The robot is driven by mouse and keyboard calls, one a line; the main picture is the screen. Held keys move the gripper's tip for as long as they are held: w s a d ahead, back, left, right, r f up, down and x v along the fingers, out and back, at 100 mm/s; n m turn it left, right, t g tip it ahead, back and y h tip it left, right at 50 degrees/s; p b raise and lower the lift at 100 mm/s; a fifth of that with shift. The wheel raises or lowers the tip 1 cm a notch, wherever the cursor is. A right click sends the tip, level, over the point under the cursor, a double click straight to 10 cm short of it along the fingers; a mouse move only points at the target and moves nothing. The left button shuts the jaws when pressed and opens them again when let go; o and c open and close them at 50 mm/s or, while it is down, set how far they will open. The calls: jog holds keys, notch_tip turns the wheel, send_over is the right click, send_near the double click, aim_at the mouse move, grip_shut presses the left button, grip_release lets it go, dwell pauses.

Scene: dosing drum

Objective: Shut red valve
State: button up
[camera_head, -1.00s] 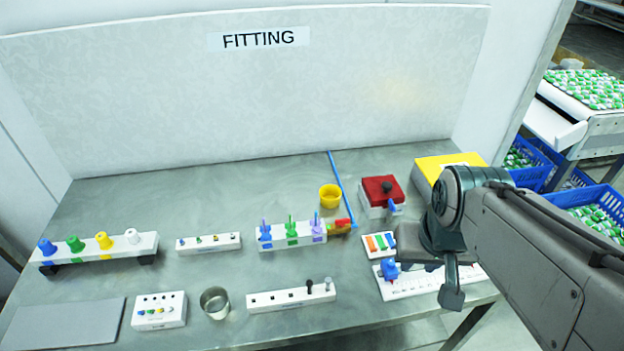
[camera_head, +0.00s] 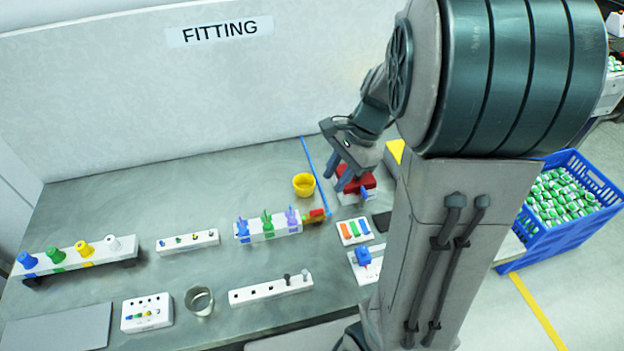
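A small valve with a red handle and an orange-brown body (camera_head: 315,216) lies at the lower end of a blue rod or pipe (camera_head: 314,172), just right of the white rack with blue, green and purple pieces. The exact angle of its handle is too small to tell. My gripper (camera_head: 338,185) is to the right of and above this valve, apart from it. It points down in front of a red-lidded box (camera_head: 367,182) and hides part of it, including the lid's black knob. Its two fingers look spread, with nothing visible between them.
A yellow cup (camera_head: 304,184) stands close to the blue pipe. The white rack (camera_head: 282,233) is left of the valve, and a white tray with coloured bars (camera_head: 342,238) is in front to the right. My arm covers the table's right side. The table's back left is clear.

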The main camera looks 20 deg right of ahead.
jog(key=w+d+m, duration=0.2)
jog(key=w+m, duration=0.1)
send_near(315, 210)
jog(key=shift+m, duration=0.4)
jog(key=x, duration=0.8)
jog(key=shift+f+p, duration=0.15)
jog(key=shift+p, duration=0.15)
grip_shut()
